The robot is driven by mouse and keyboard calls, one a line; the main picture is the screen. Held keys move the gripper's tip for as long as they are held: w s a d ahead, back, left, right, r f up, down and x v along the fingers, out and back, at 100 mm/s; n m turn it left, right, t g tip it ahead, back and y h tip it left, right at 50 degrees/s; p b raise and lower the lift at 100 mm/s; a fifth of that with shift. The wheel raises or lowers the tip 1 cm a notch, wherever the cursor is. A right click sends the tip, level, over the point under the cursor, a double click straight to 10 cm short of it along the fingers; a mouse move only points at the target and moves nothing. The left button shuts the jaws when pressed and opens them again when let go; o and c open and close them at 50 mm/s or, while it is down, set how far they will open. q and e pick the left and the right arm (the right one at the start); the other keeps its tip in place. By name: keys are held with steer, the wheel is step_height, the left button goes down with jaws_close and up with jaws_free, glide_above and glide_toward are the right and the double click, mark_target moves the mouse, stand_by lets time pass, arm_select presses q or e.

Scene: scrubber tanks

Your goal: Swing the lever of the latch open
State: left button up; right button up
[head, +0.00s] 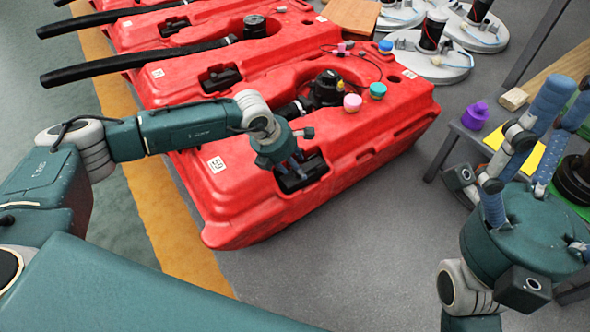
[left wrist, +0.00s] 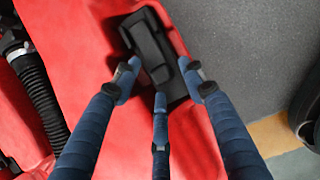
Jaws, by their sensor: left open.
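The black latch (head: 303,178) sits in a recess near the front end of the nearest red tank (head: 240,205). In the left wrist view the latch's black lever (left wrist: 148,48) shows beyond and partly between my fingertips. My left gripper (head: 290,163) is over the latch, with its blue fingers pointing down at it. In the left wrist view its three fingers (left wrist: 160,85) are spread and hold nothing. I cannot tell whether a fingertip touches the latch. My right gripper (head: 530,125) is at the right with its blue fingers spread and empty.
More red tanks (head: 215,60) with black hoses (head: 135,62) stand behind. Pink (head: 352,103) and teal (head: 377,91) caps are on the nearest tank. A bench with a purple object (head: 475,116) is at the right. Grey floor (head: 350,240) is clear in front.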

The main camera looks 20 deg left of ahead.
arm_select(q)
steer(key=shift+w+d+f, duration=0.1)
steer(key=shift+w+f, duration=0.05)
steer(key=shift+f, duration=0.2)
steer(key=shift+c, duration=0.5)
jaws_close()
steer(key=shift+d, duration=0.1)
